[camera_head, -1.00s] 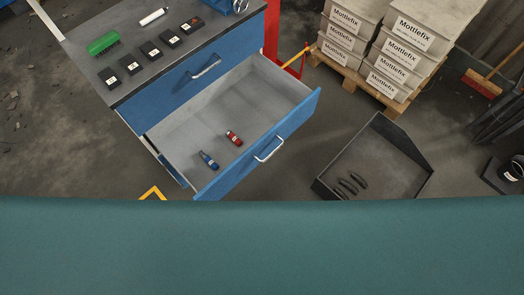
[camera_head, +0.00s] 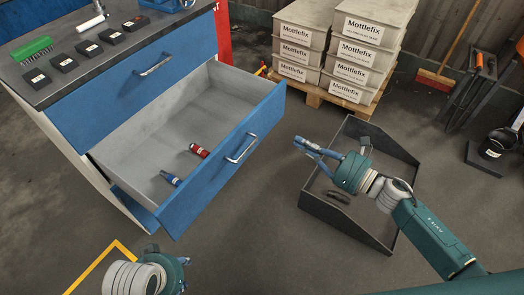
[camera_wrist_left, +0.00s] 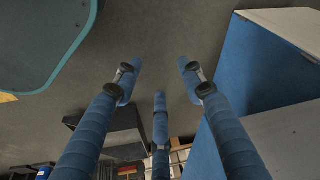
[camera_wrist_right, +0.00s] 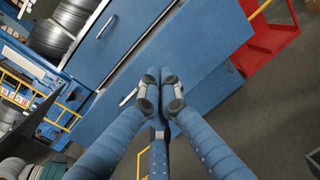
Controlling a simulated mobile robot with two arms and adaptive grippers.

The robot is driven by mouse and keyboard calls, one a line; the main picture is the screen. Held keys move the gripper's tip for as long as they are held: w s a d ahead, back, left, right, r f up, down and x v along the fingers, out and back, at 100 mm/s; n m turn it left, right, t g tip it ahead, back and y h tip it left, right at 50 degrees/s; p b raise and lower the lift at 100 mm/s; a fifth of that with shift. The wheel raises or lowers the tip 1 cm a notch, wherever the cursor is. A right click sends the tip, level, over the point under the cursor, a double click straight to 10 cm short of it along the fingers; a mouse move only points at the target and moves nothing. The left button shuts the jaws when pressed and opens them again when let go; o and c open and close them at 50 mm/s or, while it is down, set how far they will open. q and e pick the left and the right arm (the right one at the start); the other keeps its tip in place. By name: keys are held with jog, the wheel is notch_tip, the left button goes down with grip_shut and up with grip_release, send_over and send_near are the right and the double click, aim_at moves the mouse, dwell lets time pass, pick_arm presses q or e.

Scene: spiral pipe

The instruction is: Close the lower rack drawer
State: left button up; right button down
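The lower rack drawer (camera_head: 224,165) is pulled out of the blue cabinet, with a silver bar handle (camera_head: 241,148) on its blue front. Inside lie a red item (camera_head: 199,151) and a blue item (camera_head: 170,178).
The upper drawer (camera_head: 150,85) is shut. Several black boxes and a green brush (camera_head: 32,49) lie on the cabinet top. A black tray (camera_head: 380,240) with dark curved pieces sits on the floor under my right arm. Mottlefix boxes (camera_head: 300,36) stand on a pallet behind.

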jog(key=s+a+r+n+g+y, duration=0.2)
jog(key=s+n, duration=0.1)
jog(key=n, duration=0.1)
pick_arm(q)
jog(key=v, duration=0.1)
jog(key=b+v, duration=0.1)
jog(key=shift+s+r, duration=0.3)
jog(key=shift+s, duration=0.1)
pick_arm(e)
send_near(246, 123)
jog(key=shift+n, duration=0.3)
jog(key=x, duration=0.7)
jog(key=shift+s+a+r, duration=0.1)
jog(key=shift+a+r, duration=0.05)
